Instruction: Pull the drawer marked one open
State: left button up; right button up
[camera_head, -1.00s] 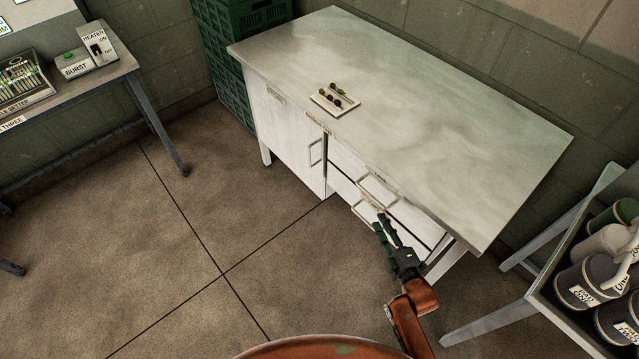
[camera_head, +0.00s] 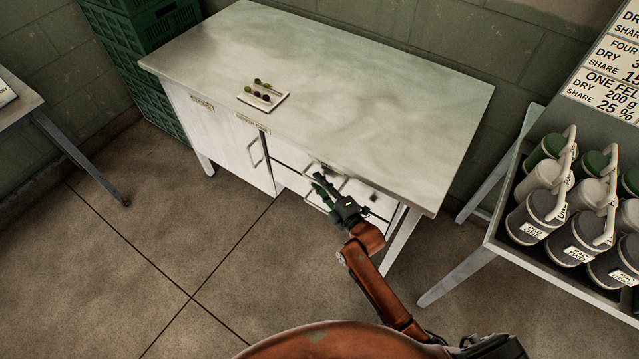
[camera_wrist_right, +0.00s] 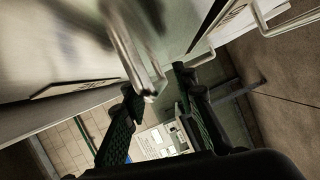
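The white cabinet (camera_head: 232,150) has drawers on the right side of its front, below the worktop. My right gripper (camera_head: 322,181) is at the drawer handles, its fingers over the upper drawer area. In the right wrist view, a metal bar handle (camera_wrist_right: 137,58) reaches down between the tips of my right gripper (camera_wrist_right: 157,86). The two fingers stand apart, one on each side of the handle's end; I cannot tell whether they touch it. A label plate (camera_wrist_right: 76,88) shows there, but its text is unreadable, so I cannot tell which drawer it marks. My left gripper is not in view.
A small white tray (camera_head: 284,99) with dark and green round items lies on the worktop (camera_head: 370,110). A rack of grey and green canisters (camera_head: 537,215) stands to the right. Green crates (camera_head: 130,50) stand behind left. The floor (camera_head: 150,230) in front is clear.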

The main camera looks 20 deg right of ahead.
jog(key=shift+c, duration=0.3)
grip_shut()
dwell(0.4)
